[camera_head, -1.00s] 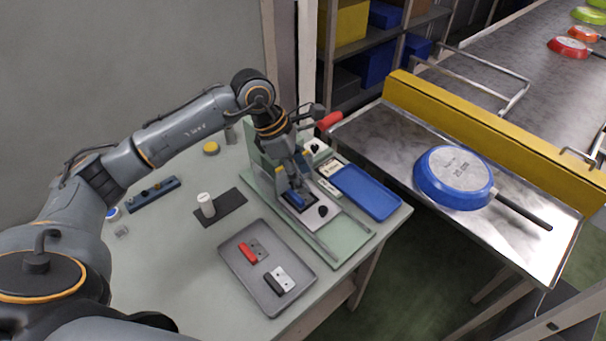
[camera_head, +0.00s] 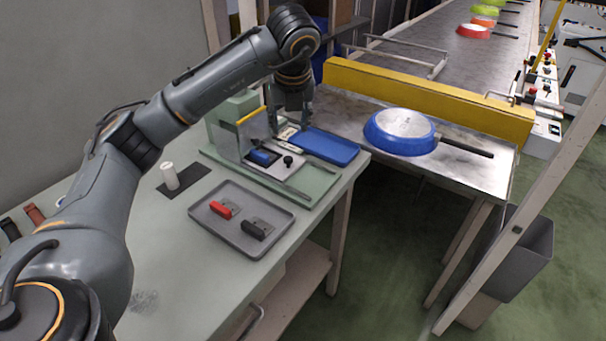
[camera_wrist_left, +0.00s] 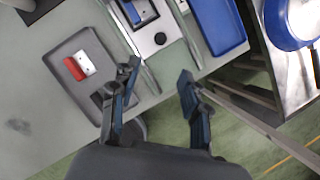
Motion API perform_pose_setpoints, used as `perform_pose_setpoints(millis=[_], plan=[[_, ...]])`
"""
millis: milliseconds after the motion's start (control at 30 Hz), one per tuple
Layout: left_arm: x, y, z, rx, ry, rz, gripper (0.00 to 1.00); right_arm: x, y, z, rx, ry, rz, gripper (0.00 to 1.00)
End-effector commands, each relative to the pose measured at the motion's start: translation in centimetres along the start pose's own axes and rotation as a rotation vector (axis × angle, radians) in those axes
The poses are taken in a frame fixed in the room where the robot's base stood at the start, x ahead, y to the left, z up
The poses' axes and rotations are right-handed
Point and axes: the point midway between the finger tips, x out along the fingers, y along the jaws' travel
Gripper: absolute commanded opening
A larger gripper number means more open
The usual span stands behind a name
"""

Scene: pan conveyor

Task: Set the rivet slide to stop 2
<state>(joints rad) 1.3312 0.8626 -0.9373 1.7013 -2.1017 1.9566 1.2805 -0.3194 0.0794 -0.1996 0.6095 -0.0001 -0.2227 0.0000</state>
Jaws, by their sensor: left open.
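The rivet slide is a pale plate (camera_head: 272,169) with a black knob (camera_head: 288,160) and a blue block (camera_head: 262,156) on it. It sits between rails on a green fixture base (camera_head: 318,186), beside an upright clear panel. The plate also shows in the left wrist view (camera_wrist_left: 146,37), with its knob (camera_wrist_left: 160,38). My left gripper (camera_head: 290,122) is raised at the back of the fixture, apart from the knob. Its spread, empty fingers show in the wrist view (camera_wrist_left: 158,76). I cannot read stop marks. My right gripper is out of view.
A grey tray (camera_head: 205,227) with a red handle (camera_head: 221,210) and a black handle (camera_head: 256,230) lies in front. A blue tray (camera_head: 335,150) lies right of the fixture. A white cylinder (camera_head: 170,177) stands left. A blue pan (camera_head: 400,132) sits on the metal table.

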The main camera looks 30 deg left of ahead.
Motion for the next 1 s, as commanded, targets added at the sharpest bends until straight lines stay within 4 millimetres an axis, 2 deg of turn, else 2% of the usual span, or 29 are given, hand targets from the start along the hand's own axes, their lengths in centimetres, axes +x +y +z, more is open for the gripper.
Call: perform_pose_setpoints(millis=[33, 133, 300, 500, 700, 833, 1000], plan=[[0.2, 0.1, 0.1, -0.014, -0.002, 0.004, 0.46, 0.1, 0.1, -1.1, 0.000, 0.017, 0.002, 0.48], [1.1, 0.1, 0.1, -0.019, 0.000, 0.006, 0.46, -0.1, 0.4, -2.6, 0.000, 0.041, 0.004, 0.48], [4.2, 0.2, 0.0, -0.016, 0.002, 0.009, 0.46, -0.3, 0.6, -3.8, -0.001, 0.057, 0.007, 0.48], [8.5, 0.2, 0.0, -0.014, 0.002, 0.006, 0.46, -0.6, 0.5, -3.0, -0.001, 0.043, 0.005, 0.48], [11.9, 0.1, 0.0, -0.014, 0.001, 0.004, 0.46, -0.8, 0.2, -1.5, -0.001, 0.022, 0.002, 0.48], [13.1, 0.1, 0.1, -0.014, -0.001, 0.003, 0.46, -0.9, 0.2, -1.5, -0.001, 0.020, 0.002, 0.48], [13.7, 0.1, 0.0, -0.013, -0.001, 0.002, 0.46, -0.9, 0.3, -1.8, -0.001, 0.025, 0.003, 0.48]])
